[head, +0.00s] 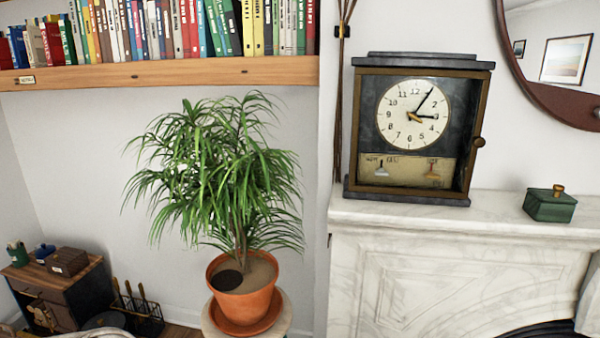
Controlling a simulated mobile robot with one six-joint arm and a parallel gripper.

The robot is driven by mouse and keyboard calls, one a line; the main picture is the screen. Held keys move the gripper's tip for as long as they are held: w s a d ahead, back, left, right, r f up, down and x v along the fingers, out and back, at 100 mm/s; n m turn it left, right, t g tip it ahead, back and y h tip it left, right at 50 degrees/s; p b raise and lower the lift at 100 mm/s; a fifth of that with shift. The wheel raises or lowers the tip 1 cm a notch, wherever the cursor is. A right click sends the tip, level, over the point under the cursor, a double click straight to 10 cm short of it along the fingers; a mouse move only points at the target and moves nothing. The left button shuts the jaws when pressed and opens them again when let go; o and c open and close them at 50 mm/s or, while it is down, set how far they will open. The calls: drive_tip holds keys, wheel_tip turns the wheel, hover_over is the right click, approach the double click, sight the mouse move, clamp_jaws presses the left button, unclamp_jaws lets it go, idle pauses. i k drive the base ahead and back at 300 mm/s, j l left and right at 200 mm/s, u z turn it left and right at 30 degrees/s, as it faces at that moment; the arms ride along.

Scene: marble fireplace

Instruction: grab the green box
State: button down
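The green box (549,206) is a small dark green lidded box with a brass-coloured knob on top. It sits upright on the white marble mantel (400,210), at the right of the head view. Nothing touches or covers it. My gripper does not show in the head view.
A mantel clock (413,115) in a dark case stands left of the green box, with bare marble between them. A round mirror (520,50) hangs above. A potted plant (243,285), a bookshelf (160,73) and a small cabinet (75,283) fill the left side.

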sight(539, 211)
drive_tip(key=z, duration=1.4)
drive_tip(key=i+l+u, duration=0.2)
drive_tip(key=i+l, duration=0.05)
